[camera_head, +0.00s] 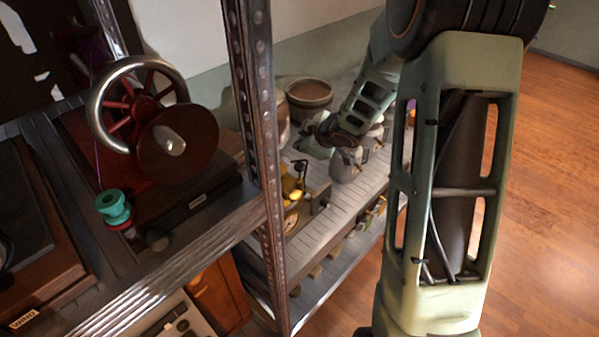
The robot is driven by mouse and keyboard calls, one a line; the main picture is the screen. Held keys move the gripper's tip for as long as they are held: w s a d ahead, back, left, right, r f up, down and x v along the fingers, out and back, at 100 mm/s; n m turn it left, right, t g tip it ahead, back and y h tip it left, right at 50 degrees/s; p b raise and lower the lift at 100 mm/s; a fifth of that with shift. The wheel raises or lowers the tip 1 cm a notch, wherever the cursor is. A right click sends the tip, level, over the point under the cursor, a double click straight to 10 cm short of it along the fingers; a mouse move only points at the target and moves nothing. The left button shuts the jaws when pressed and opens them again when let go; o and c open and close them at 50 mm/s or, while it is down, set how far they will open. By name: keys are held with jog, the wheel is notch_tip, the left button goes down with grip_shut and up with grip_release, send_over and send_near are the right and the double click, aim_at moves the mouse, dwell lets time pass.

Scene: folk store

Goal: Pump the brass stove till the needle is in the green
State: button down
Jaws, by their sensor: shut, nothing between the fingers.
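The brass stove (293,190) is a small yellow metal thing on the slatted shelf, behind the rusty upright. A small round dial-like disc (290,221) sits just below it in the picture; its needle and any green band are too small to read. A dark bent rod (301,168) stands beside the brass. My gripper (309,146) is at the end of the arm, above and behind the stove in the picture. It looks small and dark, shut and empty. I cannot tell whether it touches anything. The pump is not clear to see.
A rusty perforated upright (258,130) stands close in front of the stove. Grey pots (347,165) stand right of it, and a brown pot (309,95) behind. A red spoked wheel machine (150,115) fills the left shelf. Wooden floor (550,200) is clear at right.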

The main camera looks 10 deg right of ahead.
aim_at(297, 161)
jog(key=shift+f+b, duration=1.6)
jog(key=shift+f, duration=0.6)
jog(key=shift+f+b, duration=0.3)
jog(key=shift+f, duration=0.1)
jog(key=shift+f, duration=0.2)
